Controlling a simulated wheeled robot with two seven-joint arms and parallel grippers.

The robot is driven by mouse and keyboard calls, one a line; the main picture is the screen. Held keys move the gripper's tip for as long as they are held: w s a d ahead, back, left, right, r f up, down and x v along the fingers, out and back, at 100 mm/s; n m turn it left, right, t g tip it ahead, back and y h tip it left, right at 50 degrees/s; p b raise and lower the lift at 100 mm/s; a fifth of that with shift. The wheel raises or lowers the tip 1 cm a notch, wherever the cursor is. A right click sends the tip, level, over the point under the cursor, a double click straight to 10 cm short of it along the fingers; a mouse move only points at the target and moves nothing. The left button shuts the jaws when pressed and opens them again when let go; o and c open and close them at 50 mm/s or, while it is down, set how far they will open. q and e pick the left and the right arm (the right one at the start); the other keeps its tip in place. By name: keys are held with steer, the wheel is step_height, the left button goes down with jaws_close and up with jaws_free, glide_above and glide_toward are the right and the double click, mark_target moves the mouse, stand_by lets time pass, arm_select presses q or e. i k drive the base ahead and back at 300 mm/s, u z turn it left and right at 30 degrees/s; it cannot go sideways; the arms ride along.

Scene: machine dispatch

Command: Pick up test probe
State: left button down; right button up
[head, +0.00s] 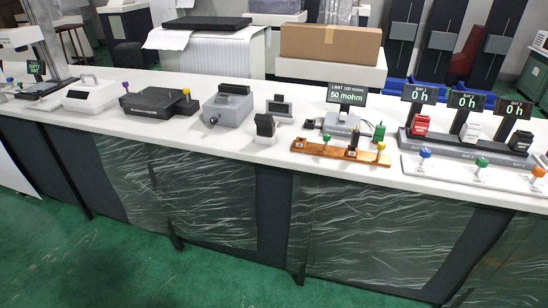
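I cannot tell for certain which item is the test probe. The likeliest place is around the grey meter (342,124), whose black display (347,94) reads a limit and 50 mohm. In front of it lies an orange-brown strip (338,152) with small knobbed pieces standing on it, one green-topped (326,138) and one yellow-topped (381,146). A dark upright piece (353,141) stands between them. Neither of my grippers is in view.
Three bay displays reading 0 h stand at right over a dark rack (468,147) holding red, white and black blocks. A white plate (475,172) with coloured knobs lies before it. Grey device (228,107), black box (157,104) and white device (90,95) stand at left. The white counter's (200,130) front strip is mostly clear.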

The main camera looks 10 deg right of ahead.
mark_target(355, 135)
steer(key=u, duration=1.15)
steer(key=i, duration=0.4)
steer(key=z, duration=0.7)
steer(key=i, duration=1.25)
steer(key=z, duration=0.9)
